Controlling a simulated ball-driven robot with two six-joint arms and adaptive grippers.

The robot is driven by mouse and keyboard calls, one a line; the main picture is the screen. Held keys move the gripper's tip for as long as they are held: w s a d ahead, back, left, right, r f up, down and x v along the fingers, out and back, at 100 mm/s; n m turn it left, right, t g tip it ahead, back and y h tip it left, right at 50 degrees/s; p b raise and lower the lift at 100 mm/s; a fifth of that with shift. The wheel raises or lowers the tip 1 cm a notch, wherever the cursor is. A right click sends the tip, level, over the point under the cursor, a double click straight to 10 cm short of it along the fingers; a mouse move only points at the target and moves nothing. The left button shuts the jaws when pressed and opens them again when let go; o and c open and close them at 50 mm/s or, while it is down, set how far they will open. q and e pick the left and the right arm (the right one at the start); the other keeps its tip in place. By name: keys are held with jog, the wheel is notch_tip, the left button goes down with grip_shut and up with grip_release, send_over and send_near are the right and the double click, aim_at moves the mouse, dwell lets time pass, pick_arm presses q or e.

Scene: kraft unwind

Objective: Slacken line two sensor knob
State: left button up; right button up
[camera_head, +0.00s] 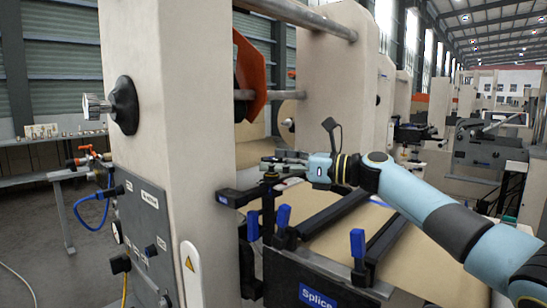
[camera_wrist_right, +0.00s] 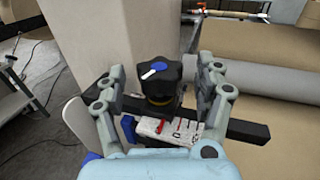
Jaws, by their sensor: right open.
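The sensor knob (camera_wrist_right: 158,74) is black and lobed, with a blue cap and a white pointer mark, in the right wrist view. My right gripper (camera_wrist_right: 163,76) is open, one finger on each side of the knob, with visible gaps on both sides. In the head view my right gripper (camera_head: 272,161) is at the black bracket (camera_head: 238,197) on the beige column; its fingers partly cover the knob there. My left gripper is out of view.
The beige column (camera_head: 160,130) stands close to the left of the gripper. Blue-handled clamps (camera_head: 282,217) and the splice table (camera_head: 330,243) lie below the right arm. A silver knob (camera_head: 97,106) sticks out on the column's left side.

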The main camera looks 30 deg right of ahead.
jog(key=shift+w+a, duration=0.3)
jog(key=shift+w, duration=0.05)
jog(key=shift+c, duration=0.4)
jog(key=c, duration=1.1)
jog(key=shift+f+n+g+y+b, duration=0.1)
jog(key=shift+n+g+y+b, duration=0.25)
jog(key=shift+b, duration=0.3)
jog(key=n+g+y+b, duration=0.2)
jog(key=g+b, duration=0.1)
jog(key=b, duration=0.2)
jog(key=n+g+y+b, duration=0.2)
jog(key=n+g+b, duration=0.1)
jog(key=b, duration=0.3)
jog(key=n+g+y+b, duration=0.2)
jog(key=g+b, duration=0.1)
jog(key=b, duration=0.3)
jog(key=shift+w+d+f+g, duration=0.1)
jog(key=shift+w+f+g, duration=0.05)
jog(key=shift+f+g, duration=0.15)
jog(key=shift+r+n+g+b, duration=0.15)
jog(key=shift+n+g+b, duration=0.35)
jog(key=shift+b, duration=0.65)
